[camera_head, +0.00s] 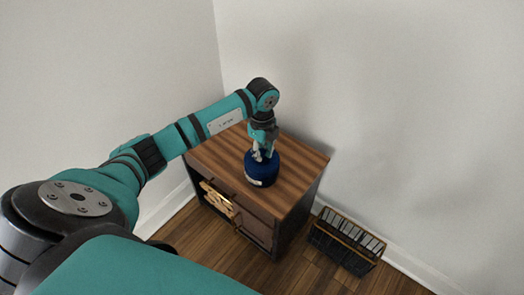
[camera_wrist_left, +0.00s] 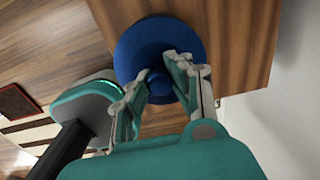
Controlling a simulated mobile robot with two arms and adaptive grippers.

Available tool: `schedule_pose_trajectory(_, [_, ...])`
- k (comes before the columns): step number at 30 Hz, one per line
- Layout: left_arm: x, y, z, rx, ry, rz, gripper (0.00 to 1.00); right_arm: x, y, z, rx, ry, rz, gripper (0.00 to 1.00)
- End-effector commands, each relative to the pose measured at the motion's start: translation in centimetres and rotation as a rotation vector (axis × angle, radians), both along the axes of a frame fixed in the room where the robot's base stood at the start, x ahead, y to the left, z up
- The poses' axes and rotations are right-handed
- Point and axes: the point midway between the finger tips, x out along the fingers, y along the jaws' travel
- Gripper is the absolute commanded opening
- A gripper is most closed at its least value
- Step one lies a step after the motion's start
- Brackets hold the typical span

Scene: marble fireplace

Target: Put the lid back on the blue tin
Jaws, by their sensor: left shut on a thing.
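The blue tin (camera_head: 264,181) stands upright on the wooden cabinet (camera_head: 303,158), near its front edge, with a pale label on its side. My left gripper (camera_head: 260,154) points down over the tin's top. In the left wrist view, the round blue lid (camera_wrist_left: 150,36) fills the area below the fingers. My left gripper (camera_wrist_left: 157,80) is shut on the lid's small knob (camera_wrist_left: 157,76). The lid is over the tin, lined up or nearly so. I cannot tell whether it rests on the rim or hangs just above. My right gripper is not in view.
The cabinet top around the tin is clear. Light-coloured items (camera_head: 220,200) show at the cabinet's open front. A dark wire basket or rack (camera_head: 345,240) stands on the wood floor to the right. White walls are close behind and beside the cabinet.

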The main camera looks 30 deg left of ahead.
Motion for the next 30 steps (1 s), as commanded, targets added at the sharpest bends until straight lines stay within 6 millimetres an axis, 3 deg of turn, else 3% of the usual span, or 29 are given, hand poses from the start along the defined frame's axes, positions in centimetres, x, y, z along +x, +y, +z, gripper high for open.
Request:
schedule_pose_trajectory(13, [0.00, 0.02, 0.00, 0.000, 0.000, 0.000, 0.00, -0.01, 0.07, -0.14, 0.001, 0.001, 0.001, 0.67])
schedule_pose_trajectory(14, [0.00, 0.02, 0.00, 0.000, 0.000, 0.000, 0.21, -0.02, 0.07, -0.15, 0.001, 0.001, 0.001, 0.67])
schedule_pose_trajectory(19, [0.00, 0.02, 0.00, 0.000, 0.000, 0.000, 0.44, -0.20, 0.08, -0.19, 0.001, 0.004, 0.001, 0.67])
schedule_pose_trajectory(25, [0.01, 0.01, 0.00, 0.000, 0.000, 0.000, 0.45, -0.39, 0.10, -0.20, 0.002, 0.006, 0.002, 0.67])
schedule_pose_trajectory(30, [0.00, 0.01, -0.01, 0.000, 0.000, 0.000, 0.67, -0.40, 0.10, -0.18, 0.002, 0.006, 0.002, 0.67])
